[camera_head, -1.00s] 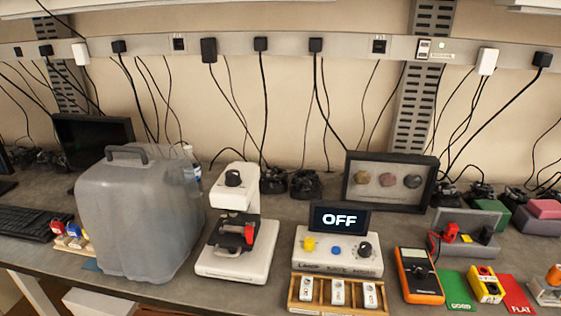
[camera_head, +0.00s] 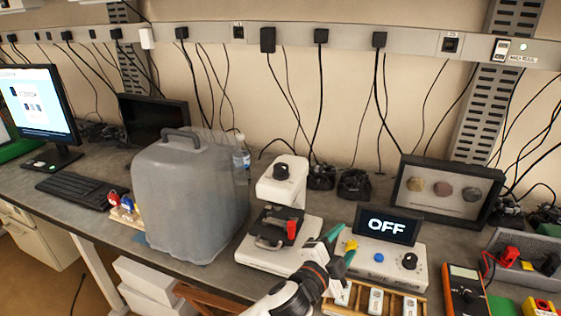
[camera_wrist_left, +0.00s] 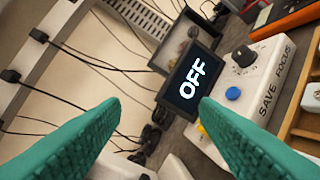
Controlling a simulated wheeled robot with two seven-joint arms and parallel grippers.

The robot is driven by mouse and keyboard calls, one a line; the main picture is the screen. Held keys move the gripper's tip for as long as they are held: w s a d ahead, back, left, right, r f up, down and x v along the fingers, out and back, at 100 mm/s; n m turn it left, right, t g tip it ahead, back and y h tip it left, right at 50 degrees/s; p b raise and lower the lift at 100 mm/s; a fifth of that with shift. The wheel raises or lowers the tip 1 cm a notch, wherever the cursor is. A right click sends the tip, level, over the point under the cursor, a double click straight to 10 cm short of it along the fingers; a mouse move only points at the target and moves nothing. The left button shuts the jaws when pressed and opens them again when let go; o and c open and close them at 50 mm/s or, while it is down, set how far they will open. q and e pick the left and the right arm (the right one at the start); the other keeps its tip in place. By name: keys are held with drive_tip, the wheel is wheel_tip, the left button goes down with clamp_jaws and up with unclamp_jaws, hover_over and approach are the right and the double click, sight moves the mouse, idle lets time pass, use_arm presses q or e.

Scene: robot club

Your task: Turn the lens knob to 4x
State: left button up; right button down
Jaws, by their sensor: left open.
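The white microscope (camera_head: 270,254) stands on the bench, with a black knob (camera_head: 282,171) on top of its head and a red part (camera_head: 293,228) at its stage. The lens knob's markings are too small to read. My left gripper (camera_head: 341,242) is open and empty, with green fingers, right of the microscope and in front of the control box. In the left wrist view its two fingers (camera_wrist_left: 158,103) are spread wide towards the box's screen (camera_wrist_left: 189,80), which reads OFF. My right gripper is out of view.
The control box (camera_head: 425,275) has a yellow control, a blue button (camera_head: 379,257) and a black knob (camera_head: 410,261). A large grey jug (camera_head: 188,205) stands close left of the microscope. A framed sample display (camera_head: 445,190) stands behind the box.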

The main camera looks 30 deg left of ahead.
use_arm(q)
drive_tip(key=w+d+r+m+h, duration=0.3)
drive_tip(key=r+m+h, duration=0.25)
drive_tip(key=m, duration=0.25)
drive_tip(key=w+d+r+m+h, duration=0.3)
drive_tip(key=r+m+h, duration=0.2)
drive_tip(key=r+m, duration=0.15)
wheel_tip(320, 180, up, 7)
drive_tip(key=m+g+y, duration=0.6)
drive_tip(key=m+g, duration=0.8)
drive_tip(key=m, duration=0.8)
hover_over(280, 165)
drive_tip(key=w+d, duration=0.2)
drive_tip(key=d, duration=0.2)
drive_tip(key=s+a+r+g+y, duration=0.1)
drive_tip(key=s+a+r+y, duration=0.15)
drive_tip(key=s+a, duration=0.4)
drive_tip(key=shift+n, duration=0.35)
drive_tip(key=x, duration=0.3)
drive_tip(key=w+p+x, duration=0.1)
drive_tip(key=x, duration=0.3)
drive_tip(key=w+a+x, duration=0.1)
drive_tip(key=x, duration=0.3)
drive_tip(key=shift+a+p, duration=0.1)
drive_tip(key=shift+p, duration=0.3)
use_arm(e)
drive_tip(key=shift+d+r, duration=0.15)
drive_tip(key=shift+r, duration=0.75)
use_arm(q)
drive_tip(key=shift+c, duration=0.3)
